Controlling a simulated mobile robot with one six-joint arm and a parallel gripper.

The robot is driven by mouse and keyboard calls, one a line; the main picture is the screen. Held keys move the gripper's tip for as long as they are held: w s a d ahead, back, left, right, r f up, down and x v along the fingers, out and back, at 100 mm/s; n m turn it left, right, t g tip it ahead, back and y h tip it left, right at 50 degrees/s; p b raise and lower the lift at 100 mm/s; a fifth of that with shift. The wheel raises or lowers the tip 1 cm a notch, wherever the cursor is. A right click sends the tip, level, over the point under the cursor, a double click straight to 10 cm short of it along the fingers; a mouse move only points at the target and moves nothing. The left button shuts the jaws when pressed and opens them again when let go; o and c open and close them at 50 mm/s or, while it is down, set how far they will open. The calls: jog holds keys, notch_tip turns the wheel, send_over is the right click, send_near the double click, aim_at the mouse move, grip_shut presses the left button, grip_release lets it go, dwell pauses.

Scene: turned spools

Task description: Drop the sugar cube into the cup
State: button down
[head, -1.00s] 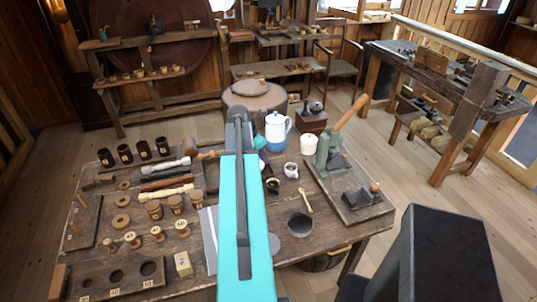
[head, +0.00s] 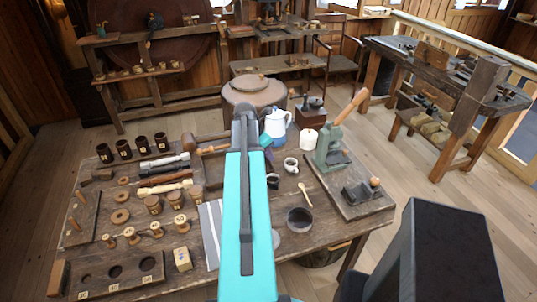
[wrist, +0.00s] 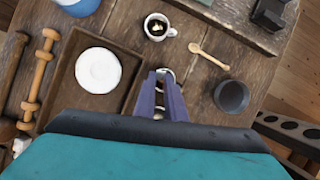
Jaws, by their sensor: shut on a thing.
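The white cup (head: 291,165) stands upright on the workbench, to the right of my arm. The wrist view shows it from above (wrist: 158,27), with a dark inside and pale bits in it. My gripper (wrist: 162,78) has purple fingers shut on a small pale thing, which I take as the sugar cube; the fingers mostly hide it. In the wrist view the fingertips lie below the cup in the picture, apart from it. In the head view my arm hides most of the gripper.
A wooden spoon (head: 305,195) and a dark bowl (head: 299,220) lie right of the gripper. A tray (wrist: 66,103) with a white round thing (wrist: 98,70) is on its left. A blue-and-white pot (head: 277,124), a candle (head: 309,140) and a green press (head: 330,147) stand behind and right.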

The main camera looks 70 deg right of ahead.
jog(key=shift+f+b, duration=1.5)
jog(key=shift+f, duration=0.65)
jog(key=c, duration=1.7)
grip_release()
jog(key=shift+c, duration=0.2)
jog(key=shift+r, duration=0.15)
jog(key=b+v, duration=0.3)
jog(key=v, duration=1)
jog(key=shift+r, duration=0.25)
jog(key=shift+a, duration=0.1)
